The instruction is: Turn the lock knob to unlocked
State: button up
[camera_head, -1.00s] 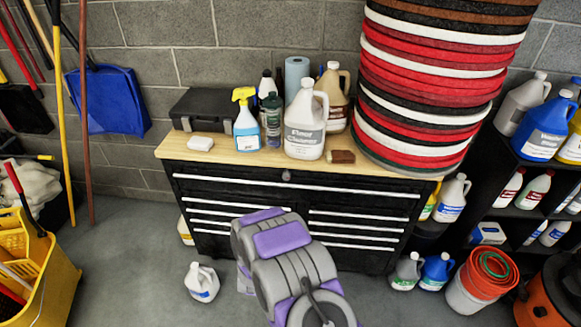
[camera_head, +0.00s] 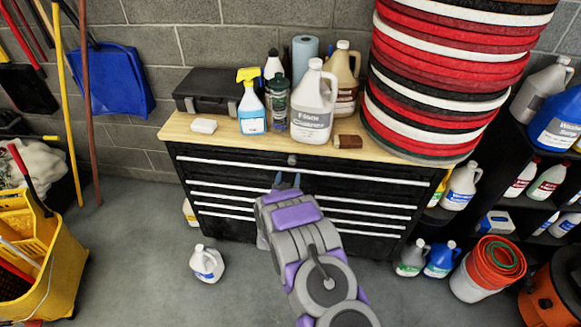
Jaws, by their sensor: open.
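The lock knob (camera_head: 292,160) is a small round metal knob at the top middle of the black tool cabinet's (camera_head: 231,163) front, just under the wooden top. Its turn position is too small to tell. My gripper (camera_head: 287,180) is in front of the cabinet, a little below the knob in the picture. Its two grey-blue fingers point up toward the knob and stand apart, with nothing between them. They do not appear to touch the knob. My grey and purple arm hides part of the drawers below.
On the wooden top (camera_head: 227,144) stand a spray bottle (camera_head: 251,110), a floor cleaner jug (camera_head: 312,108), other bottles and a stack of round pads (camera_head: 430,95). A white jug (camera_head: 206,263) and yellow mop bucket (camera_head: 62,265) are on the floor, left. Shelves (camera_head: 520,180) stand at right.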

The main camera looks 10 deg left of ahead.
aim_at(292, 162)
jog(key=shift+w+d+b, duration=0.1)
jog(key=shift+w+b, duration=0.35)
jog(key=shift+w, duration=2.95)
jog(key=c, duration=1)
